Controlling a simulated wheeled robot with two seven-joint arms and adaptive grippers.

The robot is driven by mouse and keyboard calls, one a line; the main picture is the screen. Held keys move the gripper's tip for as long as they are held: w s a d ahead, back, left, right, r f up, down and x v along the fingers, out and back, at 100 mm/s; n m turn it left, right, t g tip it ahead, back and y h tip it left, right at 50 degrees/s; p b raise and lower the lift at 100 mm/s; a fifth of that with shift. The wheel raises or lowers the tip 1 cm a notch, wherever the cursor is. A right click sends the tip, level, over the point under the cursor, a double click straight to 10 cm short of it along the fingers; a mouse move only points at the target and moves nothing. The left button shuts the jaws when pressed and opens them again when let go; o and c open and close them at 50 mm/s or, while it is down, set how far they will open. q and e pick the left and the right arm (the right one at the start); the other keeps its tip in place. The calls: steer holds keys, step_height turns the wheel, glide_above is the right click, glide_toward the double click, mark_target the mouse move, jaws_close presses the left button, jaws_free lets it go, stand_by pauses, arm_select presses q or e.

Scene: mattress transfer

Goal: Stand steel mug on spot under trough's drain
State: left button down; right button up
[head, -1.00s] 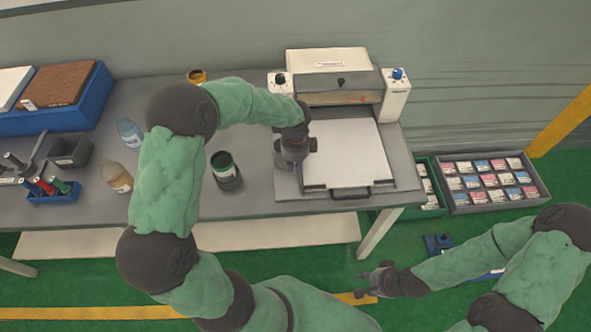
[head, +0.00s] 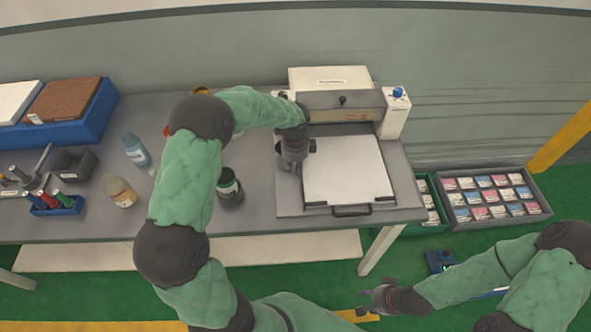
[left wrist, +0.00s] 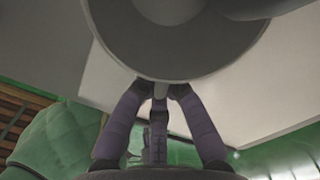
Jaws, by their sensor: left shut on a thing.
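My left gripper (head: 291,165) is over the left edge of the white-topped machine (head: 408,200). In the left wrist view its fingers (left wrist: 160,88) are closed on a small grey tab at the rim of a round grey metal thing, which looks like the steel mug (left wrist: 165,55). Only part of the mug shows there. In the head view I cannot make it out, as the hand and arm cover that place. My right gripper (head: 364,302) is open and empty, low in front of the table. I cannot pick out the trough, its drain or the spot for certain.
A dark jar (head: 229,188), a clear bottle (head: 121,191) and a blue bottle (head: 136,150) stand on the grey table (head: 180,222) left of the machine. A blue tray (head: 55,206) holds small tools. Crates of packets (head: 491,197) lie on the floor at right.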

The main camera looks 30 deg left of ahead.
arm_select(q)
steer(key=shift+w+a, duration=0.1)
steer(key=shift+w, duration=0.05)
steer(key=shift+f, duration=0.3)
stand_by(0.5)
steer(key=c, duration=1.3)
jaws_free()
steer(key=shift+o, duration=0.2)
step_height(320, 180, up, 12)
